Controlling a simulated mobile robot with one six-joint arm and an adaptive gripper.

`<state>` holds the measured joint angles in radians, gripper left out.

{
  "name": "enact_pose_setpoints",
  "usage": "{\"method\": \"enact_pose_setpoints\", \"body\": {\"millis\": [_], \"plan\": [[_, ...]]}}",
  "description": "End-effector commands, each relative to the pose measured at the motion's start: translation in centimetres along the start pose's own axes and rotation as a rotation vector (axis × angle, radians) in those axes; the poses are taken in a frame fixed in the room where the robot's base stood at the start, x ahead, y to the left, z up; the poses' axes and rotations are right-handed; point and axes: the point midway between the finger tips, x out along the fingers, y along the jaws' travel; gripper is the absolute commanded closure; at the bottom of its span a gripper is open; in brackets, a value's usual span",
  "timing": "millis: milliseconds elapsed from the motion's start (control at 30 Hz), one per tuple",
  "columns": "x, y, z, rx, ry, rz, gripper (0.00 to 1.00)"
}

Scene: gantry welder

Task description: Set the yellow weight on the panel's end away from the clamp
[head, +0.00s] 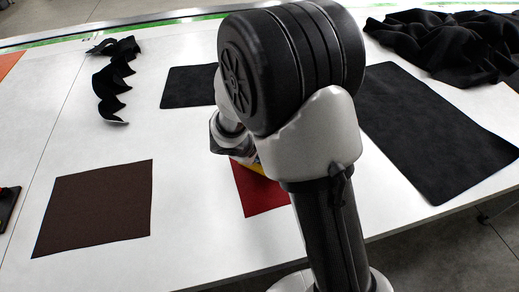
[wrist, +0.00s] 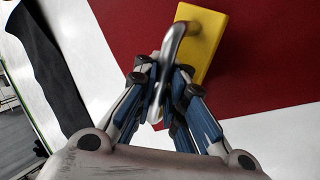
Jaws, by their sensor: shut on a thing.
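The yellow weight (wrist: 207,40) is a yellow block with a grey metal handle, seen in the wrist view. My gripper (wrist: 166,78) is shut on that handle. The weight is over the red panel (wrist: 270,50), near the panel's edge. I cannot tell whether it touches the panel. In the head view, only a sliver of yellow (head: 257,168) shows beside my arm, above the red panel (head: 262,194). My arm hides the gripper and much of that panel there. No clamp can be made out on the red panel.
On the white table (head: 185,230) lie a brown panel (head: 95,208), a small black panel (head: 188,87), a large black panel (head: 430,130), crumpled black cloth (head: 450,45) and a curled black scrap (head: 112,80). A dark item (head: 8,205) with a red spot is cut off at the left edge.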

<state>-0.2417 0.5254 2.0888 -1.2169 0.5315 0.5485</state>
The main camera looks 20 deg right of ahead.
Motion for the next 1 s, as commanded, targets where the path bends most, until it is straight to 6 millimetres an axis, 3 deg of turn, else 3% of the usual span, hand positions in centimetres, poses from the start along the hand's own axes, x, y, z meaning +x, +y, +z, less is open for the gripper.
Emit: {"method": "enact_pose_setpoints", "body": {"millis": [133, 1000], "plan": [[1.2, -0.7, -0.1, 0.0, 0.002, 0.003, 1.0], [2.3, -1.6, 0.0, 0.0, 0.0, -0.002, 1.0]]}}
